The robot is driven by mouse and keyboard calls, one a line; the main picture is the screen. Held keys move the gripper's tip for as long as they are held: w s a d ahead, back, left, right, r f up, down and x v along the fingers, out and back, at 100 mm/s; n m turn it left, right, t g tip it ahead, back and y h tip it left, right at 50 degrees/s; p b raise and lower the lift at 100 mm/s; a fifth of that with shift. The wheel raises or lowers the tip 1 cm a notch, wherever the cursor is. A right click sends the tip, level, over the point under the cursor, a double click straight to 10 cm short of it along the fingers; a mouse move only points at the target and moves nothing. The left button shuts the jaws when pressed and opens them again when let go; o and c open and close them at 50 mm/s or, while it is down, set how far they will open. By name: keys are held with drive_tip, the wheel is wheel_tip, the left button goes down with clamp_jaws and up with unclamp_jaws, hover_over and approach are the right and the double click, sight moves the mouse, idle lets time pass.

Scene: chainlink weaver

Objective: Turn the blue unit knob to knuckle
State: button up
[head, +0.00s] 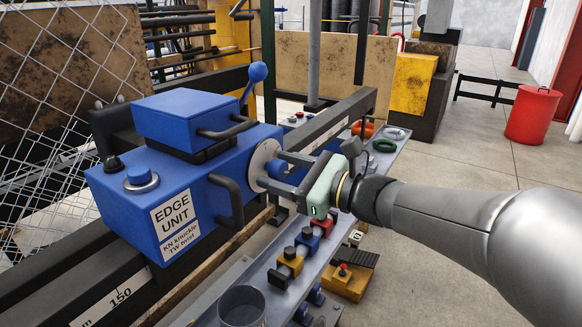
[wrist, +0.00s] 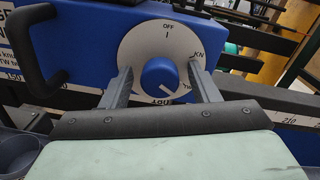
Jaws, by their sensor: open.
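The blue edge unit (head: 195,180) sits on a dark rail, its label reading KN knuckle and TW twist. Its blue knob (wrist: 159,74) is on a round pale dial (wrist: 140,45) marked OFF at the top, KN at the right, and what looks like TW at the lower right. The knob's white mark points to the lower right, below KN. In the head view the knob (head: 276,169) is partly hidden by my fingers. My gripper (wrist: 160,76) is open, with one finger on each side of the knob. Gaps seem to show between fingers and knob; contact is not visible.
The unit has dark handles, one (head: 228,203) left of the dial, and a blue ball lever (head: 257,72) above. A red bin (head: 533,115) stands far right on open floor.

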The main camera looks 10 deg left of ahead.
drive_tip(key=shift+c, duration=0.3)
drive_tip(key=c, duration=0.9)
drive_tip(key=shift+f+b, duration=0.1)
drive_tip(key=shift+b, duration=0.3)
drive_tip(key=n+b, duration=0.2)
drive_tip(key=shift+f+b, duration=0.2)
drive_tip(key=shift+b, duration=0.15)
drive_tip(key=n+b, duration=0.4)
drive_tip(key=b, duration=0.2)
drive_tip(key=shift+f, duration=0.1)
drive_tip(key=n+b, duration=0.3)
drive_tip(key=b, duration=0.1)
drive_tip(key=shift+h+b, duration=0.3)
drive_tip(key=shift+r+n+b, duration=0.3)
drive_tip(key=shift+n+b, duration=0.9)
